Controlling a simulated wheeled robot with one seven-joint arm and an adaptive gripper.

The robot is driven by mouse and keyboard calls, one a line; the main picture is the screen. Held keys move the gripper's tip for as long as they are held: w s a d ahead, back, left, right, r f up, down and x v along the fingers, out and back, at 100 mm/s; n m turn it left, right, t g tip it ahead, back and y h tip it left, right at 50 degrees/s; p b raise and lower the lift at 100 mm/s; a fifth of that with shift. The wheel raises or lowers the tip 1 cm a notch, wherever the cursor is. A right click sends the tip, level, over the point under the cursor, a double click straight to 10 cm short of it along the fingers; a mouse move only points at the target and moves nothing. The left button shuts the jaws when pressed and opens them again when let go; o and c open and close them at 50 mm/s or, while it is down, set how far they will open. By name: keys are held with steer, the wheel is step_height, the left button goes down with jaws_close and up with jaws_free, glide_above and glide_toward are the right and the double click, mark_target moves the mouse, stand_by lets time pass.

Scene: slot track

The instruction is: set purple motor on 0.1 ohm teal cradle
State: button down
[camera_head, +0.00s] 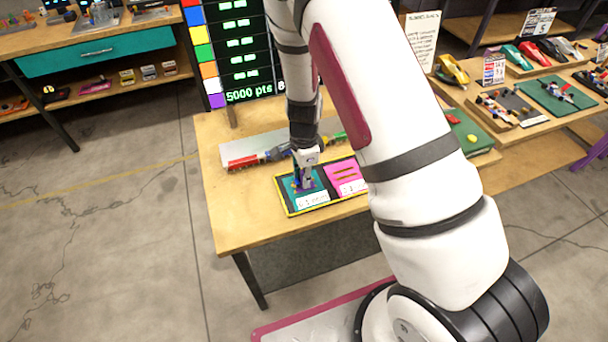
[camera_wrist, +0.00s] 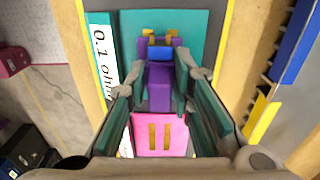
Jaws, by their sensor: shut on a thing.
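The purple motor (camera_wrist: 159,97) is between the fingers of my gripper (camera_wrist: 160,68), which is shut on it. In the wrist view it is over the teal pad (camera_wrist: 203,28), whose white label (camera_wrist: 102,56) reads "0.1 ohm". A blue block and purple uprights with gold tips (camera_wrist: 161,39) show at the motor's far end. In the head view my gripper (camera_head: 304,184) is low over the teal pad (camera_head: 314,190). The fingers hide most of the motor there. I cannot tell whether the motor touches the cradle or hangs just above it.
A pink pad (camera_head: 347,174) with gold strips lies right of the teal one, in the same yellow-edged tray (camera_head: 293,213). A row of coloured blocks, including a red one (camera_head: 243,162), lies behind on a grey strip. A points board (camera_head: 240,60) stands at the table's back.

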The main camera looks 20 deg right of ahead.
steer(key=shift+f, duration=0.15)
steer(key=c, duration=1.3)
jaws_free()
step_height(320, 180, up, 12)
steer(key=shift+r, duration=0.1)
steer(key=s+a+r+n+t+y, duration=0.1)
steer(key=s+r+n, duration=0.3)
steer(key=r, duration=0.5)
steer(key=s+a+r+n+t+y, duration=0.1)
steer(key=s+r+n, duration=0.35)
steer(key=r, duration=0.45)
steer(key=s+r+n+t, duration=0.1)
steer(key=s+r+n, duration=0.2)
steer(key=s, duration=0.1)
steer(key=s+d+r+n+t+h, duration=0.1)
steer(key=s+r+n, duration=0.2)
steer(key=s, duration=0.2)
steer(key=s+d+r+n+t+h, duration=0.1)
steer(key=s+r+n, duration=0.2)
steer(key=s, duration=0.2)
steer(key=shift+r+n+t, duration=0.15)
steer(key=shift+n+t, duration=0.1)
steer(key=shift+t, duration=0.05)
